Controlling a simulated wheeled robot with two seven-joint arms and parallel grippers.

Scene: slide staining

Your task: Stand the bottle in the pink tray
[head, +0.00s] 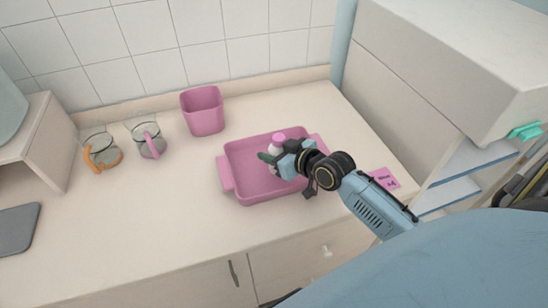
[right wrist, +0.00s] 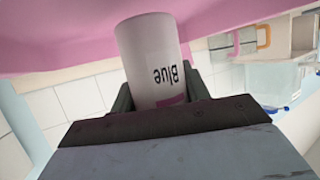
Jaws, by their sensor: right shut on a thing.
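The pink tray (head: 250,191) lies on the counter in the middle of the head view. The white bottle with a pink cap (head: 279,139) is inside the tray's outline, upright or nearly so. My right gripper (head: 271,160) is shut around the bottle from the right side. In the right wrist view, the bottle (right wrist: 152,50) sits between the fingers, with "Blue" on its label and the pink tray (right wrist: 60,30) beyond it. I cannot tell whether the bottle's base touches the tray floor. My left gripper is not in view.
A pink bin (head: 203,111) stands behind the tray. Two glass jugs, one with an orange handle (head: 103,152) and one with a pink handle (head: 149,138), stand at the left. A pink note (head: 384,179) lies right of the tray.

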